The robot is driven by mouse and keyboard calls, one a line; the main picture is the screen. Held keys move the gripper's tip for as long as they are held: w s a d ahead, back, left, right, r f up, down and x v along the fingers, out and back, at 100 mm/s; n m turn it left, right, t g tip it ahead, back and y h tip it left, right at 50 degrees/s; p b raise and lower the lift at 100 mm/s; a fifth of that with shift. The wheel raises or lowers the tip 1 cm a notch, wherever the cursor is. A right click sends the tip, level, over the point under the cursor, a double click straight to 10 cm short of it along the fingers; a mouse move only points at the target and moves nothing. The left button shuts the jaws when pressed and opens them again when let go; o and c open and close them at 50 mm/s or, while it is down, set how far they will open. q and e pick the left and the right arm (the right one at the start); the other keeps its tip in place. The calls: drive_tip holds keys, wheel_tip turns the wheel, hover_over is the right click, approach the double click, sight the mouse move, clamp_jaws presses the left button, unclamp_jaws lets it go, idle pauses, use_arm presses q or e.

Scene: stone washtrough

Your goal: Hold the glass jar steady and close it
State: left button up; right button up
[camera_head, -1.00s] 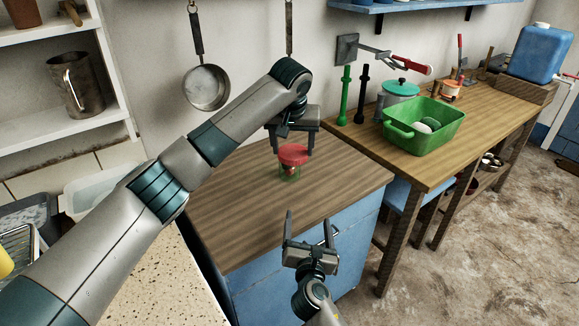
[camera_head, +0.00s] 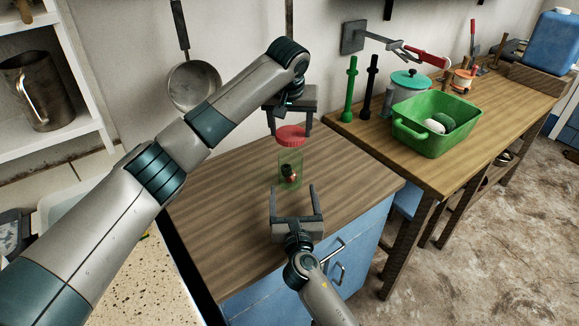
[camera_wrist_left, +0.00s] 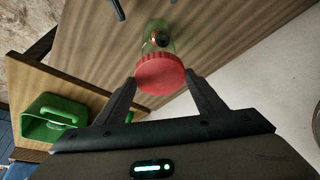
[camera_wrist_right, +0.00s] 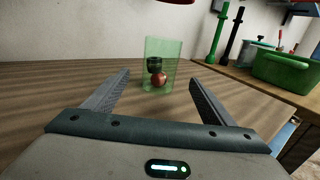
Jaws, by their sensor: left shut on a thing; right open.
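The clear, greenish glass jar (camera_head: 290,165) stands upright on the wooden counter, with small dark and red items inside; it also shows in the right wrist view (camera_wrist_right: 161,50). My left gripper (camera_head: 291,134) is shut on the red lid (camera_head: 291,140) by its sides. The lid is held above the jar's open mouth, apart from it, as the right wrist view shows at its top edge (camera_wrist_right: 175,2). My right gripper (camera_head: 292,188) is open and empty, low on the near side of the jar. Its fingers point at the jar, which stands just beyond the fingertips.
The wooden counter (camera_head: 225,215) is clear around the jar. On the bench to the right stand a green basin (camera_head: 420,140), a lidded pot (camera_head: 408,82) and upright green and dark rods. A pan (camera_head: 195,87) hangs on the wall behind. Shelves are at left.

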sight(290, 136)
use_arm(q)
drive_tip(key=shift+w+r, duration=0.15)
drive_tip(key=shift+w, duration=0.25)
use_arm(e)
drive_tip(key=shift+w+r, duration=0.1)
drive_tip(key=shift+w, duration=0.35)
drive_tip(key=shift+w+a, duration=0.15)
drive_tip(key=shift+w, duration=1.85)
drive_tip(key=shift+w+a, duration=0.2)
drive_tip(key=shift+w, duration=1.75)
drive_tip(key=shift+w+a, duration=0.15)
drive_tip(key=shift+w, duration=1.85)
drive_tip(key=shift+c, duration=0.7)
drive_tip(key=c, duration=1.5)
use_arm(q)
drive_tip(key=shift+f, duration=2.5)
